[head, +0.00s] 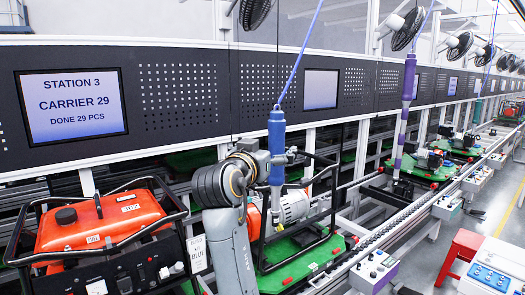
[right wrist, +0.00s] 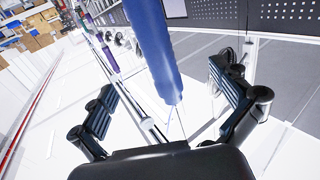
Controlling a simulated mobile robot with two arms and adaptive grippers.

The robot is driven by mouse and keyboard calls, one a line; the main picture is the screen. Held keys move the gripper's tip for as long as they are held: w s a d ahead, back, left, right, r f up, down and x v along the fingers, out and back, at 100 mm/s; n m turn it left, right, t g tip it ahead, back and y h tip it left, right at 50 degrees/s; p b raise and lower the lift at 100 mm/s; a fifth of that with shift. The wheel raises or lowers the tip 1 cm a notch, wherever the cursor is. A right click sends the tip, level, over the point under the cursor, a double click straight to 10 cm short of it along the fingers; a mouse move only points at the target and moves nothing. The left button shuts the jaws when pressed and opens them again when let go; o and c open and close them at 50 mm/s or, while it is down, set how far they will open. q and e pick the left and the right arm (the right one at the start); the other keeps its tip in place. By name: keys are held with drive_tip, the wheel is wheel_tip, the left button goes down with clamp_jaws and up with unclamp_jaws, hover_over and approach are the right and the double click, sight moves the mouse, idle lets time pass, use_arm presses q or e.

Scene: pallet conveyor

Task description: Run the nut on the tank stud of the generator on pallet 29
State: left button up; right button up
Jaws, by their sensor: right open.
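A blue hanging nutrunner (head: 277,135) hangs upright on a blue cord over the middle generator. My right gripper (head: 284,158) is at its lower body; in the right wrist view the open fingers (right wrist: 165,85) stand on either side of the blue tool (right wrist: 152,45), with gaps visible. The middle generator (head: 293,206), in a black tube frame, sits on a green pallet (head: 290,268), partly hidden by my arm. Another generator with an orange tank (head: 100,222) and black cap stands at left. A screen (head: 72,105) reads Station 3, Carrier 29. I cannot make out the stud or nut. My left gripper is not in view.
A purple hanging tool (head: 406,100) is farther along the line. The conveyor rail (head: 385,225) runs back to the right, with more generators (head: 425,160) on green pallets. A control box (head: 372,270) and red stand (head: 460,255) are at right; floor there is partly clear.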

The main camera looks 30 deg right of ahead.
sight(274, 145)
drive_tip(key=shift+x, duration=3.2)
drive_tip(key=shift+a, duration=0.1)
drive_tip(key=shift+c, duration=0.4)
clamp_jaws()
drive_tip(key=shift+r, duration=0.1)
